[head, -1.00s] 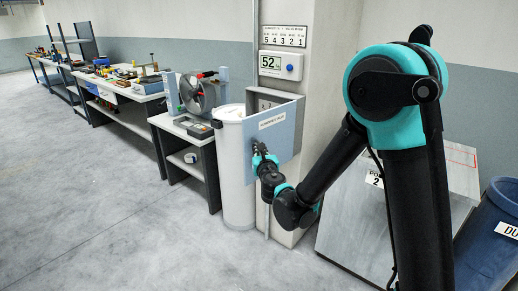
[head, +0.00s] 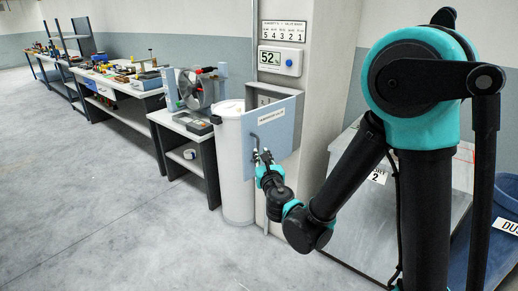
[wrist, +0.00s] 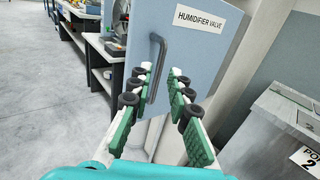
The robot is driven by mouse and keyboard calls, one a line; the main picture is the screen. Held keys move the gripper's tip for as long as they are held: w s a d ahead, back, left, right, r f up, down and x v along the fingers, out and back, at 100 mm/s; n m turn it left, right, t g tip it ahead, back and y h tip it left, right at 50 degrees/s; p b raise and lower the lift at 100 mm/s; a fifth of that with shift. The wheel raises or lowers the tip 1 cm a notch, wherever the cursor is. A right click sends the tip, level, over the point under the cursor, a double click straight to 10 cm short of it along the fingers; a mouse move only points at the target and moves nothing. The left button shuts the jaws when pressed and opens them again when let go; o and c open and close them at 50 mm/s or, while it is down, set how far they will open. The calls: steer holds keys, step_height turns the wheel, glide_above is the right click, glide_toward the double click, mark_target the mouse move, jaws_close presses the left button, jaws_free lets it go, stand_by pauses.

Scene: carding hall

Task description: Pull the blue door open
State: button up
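The blue door (head: 279,138), labelled "HUMIDIFIER VALVE", stands ajar on the pillar, with the box's inside showing above its top edge. Its front also fills the upper middle of the wrist view (wrist: 196,55). The dark bar handle (wrist: 154,62) is upright near the door's left side; it also shows in the head view (head: 254,142). My gripper (head: 263,156) is at the handle's lower end in the head view. In the wrist view my gripper (wrist: 166,78) has its fingers spread, with nothing clasped. The left finger overlaps the handle's lower part; contact cannot be told.
A white cylinder (head: 235,170) stands left of the pillar, close to the door's free edge. A bench (head: 190,126) with a round metal device is beyond it. The floor at left is clear.

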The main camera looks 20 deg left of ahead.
steer(key=v, duration=0.3)
steer(key=shift+s+d, duration=0.15)
steer(key=shift+s, duration=0.1)
steer(key=w+d+f+m+h, duration=0.1)
steer(key=w+d+m+h, duration=0.2)
steer(key=d+m, duration=0.4)
steer(key=w+d+f+m+h, duration=0.1)
steer(key=w+d+m+h, duration=0.35)
steer(key=d, duration=0.55)
steer(key=s+d+f+m+g+h, duration=0.1)
steer(key=d+f+m+g+h, duration=0.1)
steer(key=d+m, duration=0.45)
steer(key=s+d+f+m+g+h, duration=0.1)
steer(key=d+f+m+g, duration=0.15)
steer(key=d+m, duration=0.4)
steer(key=s+d+f+m+g, duration=0.45)
steer(key=s+d+m, duration=0.3)
steer(key=d, duration=0.35)
steer(key=s+d+f+m+g+y, duration=0.1)
steer(key=s+f+m, duration=0.3)
steer(key=s+m, duration=0.5)
steer(key=shift+d+f+m+g, duration=0.25)
steer(key=shift+m+g, duration=0.25)
steer(key=shift+g, duration=0.2)
